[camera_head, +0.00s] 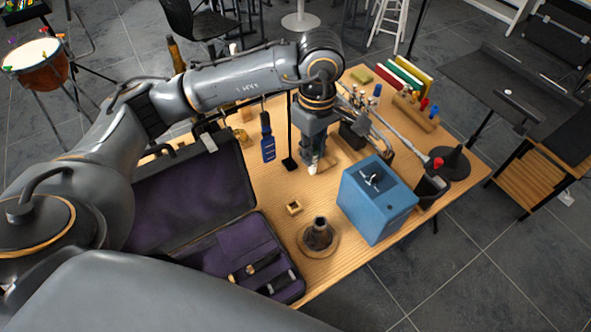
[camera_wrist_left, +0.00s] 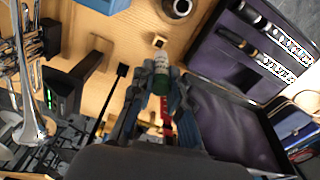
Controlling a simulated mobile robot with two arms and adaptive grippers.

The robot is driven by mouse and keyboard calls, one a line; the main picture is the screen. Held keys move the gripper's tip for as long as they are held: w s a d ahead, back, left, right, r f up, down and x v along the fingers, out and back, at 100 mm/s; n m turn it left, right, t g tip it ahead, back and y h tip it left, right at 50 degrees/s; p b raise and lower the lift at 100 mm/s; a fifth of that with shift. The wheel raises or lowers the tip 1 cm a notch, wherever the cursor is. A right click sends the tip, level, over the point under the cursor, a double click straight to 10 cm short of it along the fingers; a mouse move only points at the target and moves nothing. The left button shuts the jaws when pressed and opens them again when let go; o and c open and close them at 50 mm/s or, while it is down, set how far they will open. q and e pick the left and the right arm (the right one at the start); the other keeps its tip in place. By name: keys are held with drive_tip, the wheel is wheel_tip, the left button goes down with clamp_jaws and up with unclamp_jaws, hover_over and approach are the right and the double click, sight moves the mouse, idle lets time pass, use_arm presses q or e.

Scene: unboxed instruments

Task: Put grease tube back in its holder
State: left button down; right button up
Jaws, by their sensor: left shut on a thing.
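The gripper is shut on the tube, and the tube points down above the table. In the left wrist view the fingers (camera_wrist_left: 161,88) sit on either side of the tube. A small wooden block with a dark square opening (camera_head: 294,208), which looks like the holder, stands on the table apart from the tube. It also shows in the left wrist view (camera_wrist_left: 159,42), just beyond the tube. My right gripper is not in view.
A blue box (camera_head: 377,203) stands right of the wooden block. A dark cone on a round wooden base (camera_head: 318,238) is in front. An open purple-lined case (camera_head: 225,245) lies left. Bare wooden table surrounds the block.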

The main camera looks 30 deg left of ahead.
use_arm(q)
wheel_tip(320, 180, down, 3)
drive_tip(key=w+n+p, duration=0.1)
drive_tip(key=n, duration=0.8)
drive_tip(key=n+p, duration=0.3)
drive_tip(key=n, duration=2)
hover_over(294, 208)
wheel_tip(294, 208, down, 11)
drive_tip(key=shift+s+d+f+b, duration=0.1)
drive_tip(key=shift+s+f+b, duration=0.05)
drive_tip(key=shift+f+b, duration=0.95)
drive_tip(key=shift+s+d+f+b, duration=0.1)
drive_tip(key=shift+f+b, duration=0.6)
drive_tip(key=shift+f, duration=0.8)
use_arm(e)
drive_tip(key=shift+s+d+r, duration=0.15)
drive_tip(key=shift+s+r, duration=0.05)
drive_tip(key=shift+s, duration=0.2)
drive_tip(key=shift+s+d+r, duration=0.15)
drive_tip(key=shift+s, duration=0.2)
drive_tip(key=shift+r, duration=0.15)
use_arm(q)
drive_tip(key=shift+f, duration=0.4)
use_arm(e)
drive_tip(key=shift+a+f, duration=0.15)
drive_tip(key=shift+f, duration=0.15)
